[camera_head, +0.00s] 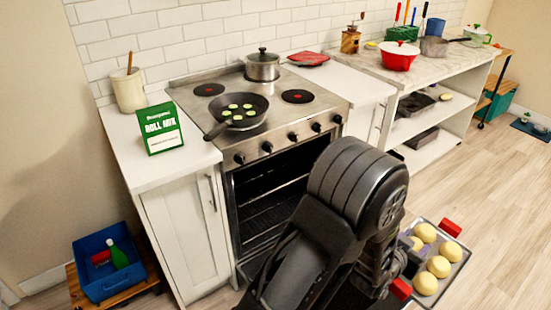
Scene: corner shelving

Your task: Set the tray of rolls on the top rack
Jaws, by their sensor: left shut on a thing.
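The metal tray (455,272) carries several pale round rolls (438,266) and has red grips (450,228) at its ends. It is held out at the lower right, to the right of the oven. My left gripper (408,262) is shut on the tray's near left side; its fingertips are partly hidden by my arm. The oven (280,190) stands open under the stove, with wire racks (275,192) in its dark cavity. My left arm hides the oven's right part and much of its lower front. My right gripper is not in view.
A pan with green-edged slices (240,108) and a pot (262,66) sit on the stovetop. The roll mix box (161,129) stands on the left counter. A blue crate (103,262) is at lower left. Open shelves (430,118) stand right; wooden floor (500,190) there is clear.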

